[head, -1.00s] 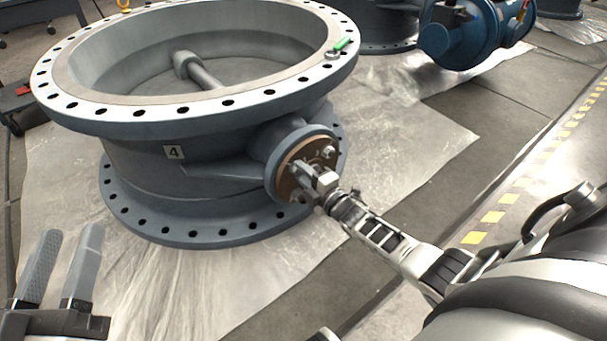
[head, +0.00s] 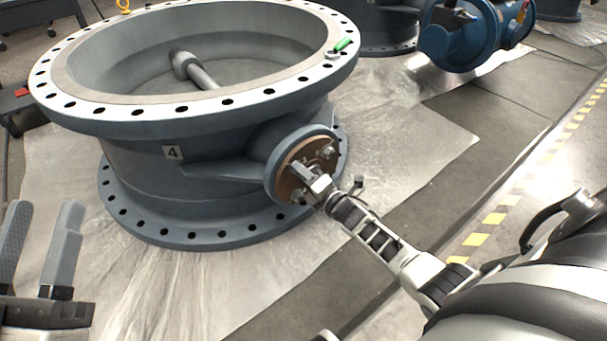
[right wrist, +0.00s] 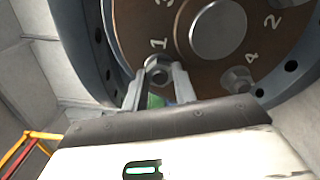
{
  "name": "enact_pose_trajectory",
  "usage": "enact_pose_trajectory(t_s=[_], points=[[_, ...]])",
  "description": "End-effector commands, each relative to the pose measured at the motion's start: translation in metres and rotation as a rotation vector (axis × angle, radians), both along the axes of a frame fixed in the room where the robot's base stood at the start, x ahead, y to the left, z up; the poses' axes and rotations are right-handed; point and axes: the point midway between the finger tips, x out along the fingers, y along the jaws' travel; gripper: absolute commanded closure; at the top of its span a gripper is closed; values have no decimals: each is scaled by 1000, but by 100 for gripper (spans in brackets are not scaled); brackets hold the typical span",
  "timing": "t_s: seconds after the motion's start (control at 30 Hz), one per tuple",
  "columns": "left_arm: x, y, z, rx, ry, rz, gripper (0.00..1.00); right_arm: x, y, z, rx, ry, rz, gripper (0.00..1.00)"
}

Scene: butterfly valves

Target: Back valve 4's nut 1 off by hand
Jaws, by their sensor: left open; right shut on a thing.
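Valve 4 (head: 140,175) is a large grey flanged body with a "4" plate on its side. Its round side flange carries a brown cover plate (head: 290,182) with nuts around a central disc. The right wrist view shows the plate (right wrist: 185,70) with numbers 1 to 4 marked on it. My right gripper (head: 312,186) reaches that plate from the lower right. In the right wrist view its fingers (right wrist: 160,85) are shut on nut 1 (right wrist: 157,70), just below the mark "1". My left gripper (head: 38,245) is open and empty at the lower left, away from the valve.
A blue valve (head: 465,35) stands at the back right. Plastic sheeting (head: 400,145) covers the floor around valve 4. Yellow floor marking (head: 492,217) runs along the right.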

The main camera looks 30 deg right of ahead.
Motion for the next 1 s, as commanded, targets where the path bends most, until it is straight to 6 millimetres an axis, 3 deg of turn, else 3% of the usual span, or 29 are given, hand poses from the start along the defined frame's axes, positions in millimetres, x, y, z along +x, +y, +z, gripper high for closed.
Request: enact_pose_trajectory(t_s=[0.23, 0.27, 0.33, 0.73, 0.87, 1.0], points=[[0, 0, 0, 0, 0, 1, 57, -1, 1, -1, 1, 2, 2, 96], [0, 0, 0, -1, 1, 1, 57, -1, 1, -1, 1, 2, 2, 70], [0, 0, 0, 0, 2, 1, 57, -1, 1, -1, 1, 2, 2, 51], [1, 0, 1, -11, 31, -5, 57, -8, 0, 0, 2, 3, 0, 51], [0, 1, -20, -52, 205, -11, 57, -29, -2, 2, 3, 5, 0, 51], [-8, -3, -42, -102, 404, -39, 57, -63, -4, 3, 2, 7, 0, 51]])
